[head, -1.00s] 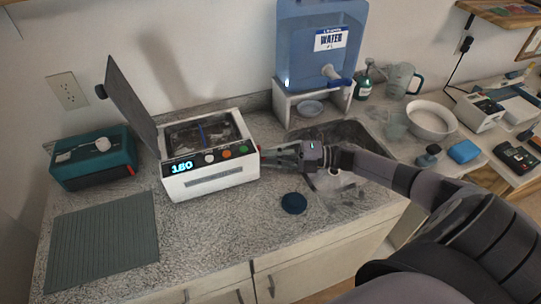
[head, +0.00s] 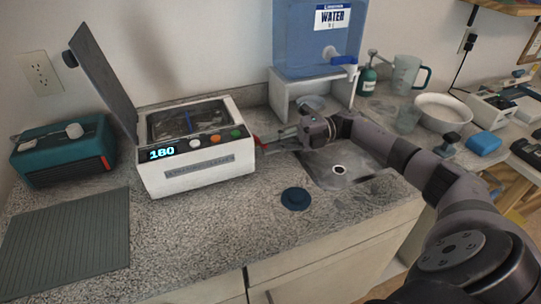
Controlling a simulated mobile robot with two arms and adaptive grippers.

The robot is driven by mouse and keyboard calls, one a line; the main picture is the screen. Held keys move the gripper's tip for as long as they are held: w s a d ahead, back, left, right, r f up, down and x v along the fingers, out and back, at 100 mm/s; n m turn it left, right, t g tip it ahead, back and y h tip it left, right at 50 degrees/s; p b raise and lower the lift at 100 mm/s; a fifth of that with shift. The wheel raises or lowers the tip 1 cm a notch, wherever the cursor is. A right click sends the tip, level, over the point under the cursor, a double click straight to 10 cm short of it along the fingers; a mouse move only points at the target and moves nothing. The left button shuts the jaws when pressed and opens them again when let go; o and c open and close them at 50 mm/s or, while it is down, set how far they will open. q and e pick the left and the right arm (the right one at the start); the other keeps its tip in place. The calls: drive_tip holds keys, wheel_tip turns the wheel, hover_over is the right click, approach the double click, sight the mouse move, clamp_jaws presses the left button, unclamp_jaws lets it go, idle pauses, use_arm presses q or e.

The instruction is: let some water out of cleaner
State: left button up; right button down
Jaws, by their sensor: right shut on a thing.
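The white cleaner (head: 200,180) stands on the counter at left of centre, its grey lid (head: 103,82) raised. Its basin (head: 187,120) is open on top, and its front display reads 180. A small red drain valve (head: 257,141) sticks out of the cleaner's right side. My right gripper (head: 266,143) reaches in from the right and is shut on this valve. The fingers partly hide the valve, so I cannot tell how far it is turned. No water stream is visible. My left gripper is not in view.
The sink (head: 355,172) lies right of the cleaner under my right arm. A dark blue round plug (head: 295,198) lies in front. A water jug on a white stand (head: 290,103) is behind. A teal box (head: 50,160) and ribbed grey mat (head: 70,245) are left.

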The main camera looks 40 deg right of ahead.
idle(0.4)
drive_tip(key=c, duration=1.7)
unclamp_jaws()
drive_tip(key=v, duration=1.2)
drive_tip(key=shift+w+d, duration=0.1)
